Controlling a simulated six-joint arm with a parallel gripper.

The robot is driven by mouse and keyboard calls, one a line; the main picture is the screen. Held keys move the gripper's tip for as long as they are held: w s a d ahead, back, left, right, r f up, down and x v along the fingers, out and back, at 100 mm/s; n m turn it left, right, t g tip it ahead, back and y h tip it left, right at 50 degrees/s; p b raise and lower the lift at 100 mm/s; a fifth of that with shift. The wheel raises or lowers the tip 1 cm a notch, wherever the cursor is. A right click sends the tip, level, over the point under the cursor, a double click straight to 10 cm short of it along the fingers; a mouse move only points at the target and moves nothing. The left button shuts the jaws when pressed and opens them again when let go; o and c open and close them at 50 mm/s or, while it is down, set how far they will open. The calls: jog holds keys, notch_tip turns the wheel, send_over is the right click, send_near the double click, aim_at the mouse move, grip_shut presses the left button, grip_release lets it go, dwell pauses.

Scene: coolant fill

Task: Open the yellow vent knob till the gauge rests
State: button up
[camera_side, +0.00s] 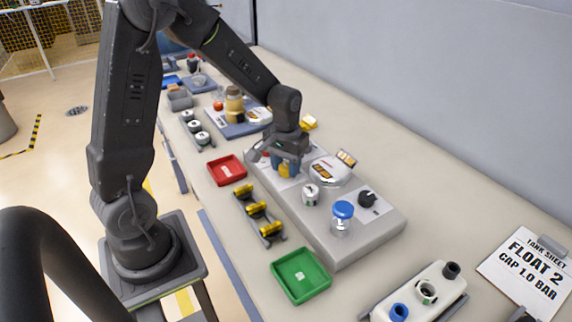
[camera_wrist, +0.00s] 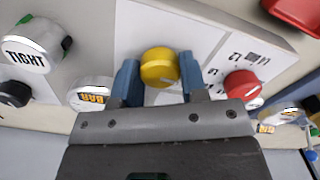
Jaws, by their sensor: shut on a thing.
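The yellow vent knob (camera_wrist: 159,67) sits on a white plate of the grey panel, between the two blue fingers of my gripper (camera_wrist: 160,78) in the wrist view. The fingers are shut on the knob from both sides. In the side view my gripper (camera_side: 287,167) reaches down over the panel and the knob (camera_side: 285,171) shows partly between the fingers. A round white gauge (camera_side: 330,170) with an orange label stands next to it; in the wrist view it is at the left (camera_wrist: 90,92), its face seen too obliquely to read the needle.
A red knob (camera_wrist: 242,84) is close to the right finger. A cap marked TIGHT (camera_wrist: 30,45), a blue-topped jar (camera_side: 342,216) and a black knob (camera_side: 367,199) share the panel. Red (camera_side: 226,170) and green (camera_side: 301,276) trays lie in front. A tank sheet (camera_side: 526,262) reads FLOAT 2, CAP 1.0 BAR.

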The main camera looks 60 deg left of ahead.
aim_at(286, 166)
jog(key=shift+n, duration=0.4)
jog(key=o, duration=0.9)
notch_tip(286, 166, up, 14)
jog(key=shift+f, duration=0.1)
dwell(0.4)
jog(key=shift+s+d+r+m+t, duration=0.5)
jog(key=shift+s+d+m+t, duration=0.5)
jog(key=shift+s+d, duration=1.15)
jog(key=shift+s+d+r+m+t, duration=0.45)
jog(key=shift+s+d+m+t, duration=0.7)
jog(key=shift+s, duration=1.75)
jog(key=shift+s+d+r+m+t, duration=0.6)
jog(key=shift+s+d+m, duration=0.35)
jog(key=shift+s+d, duration=1.3)
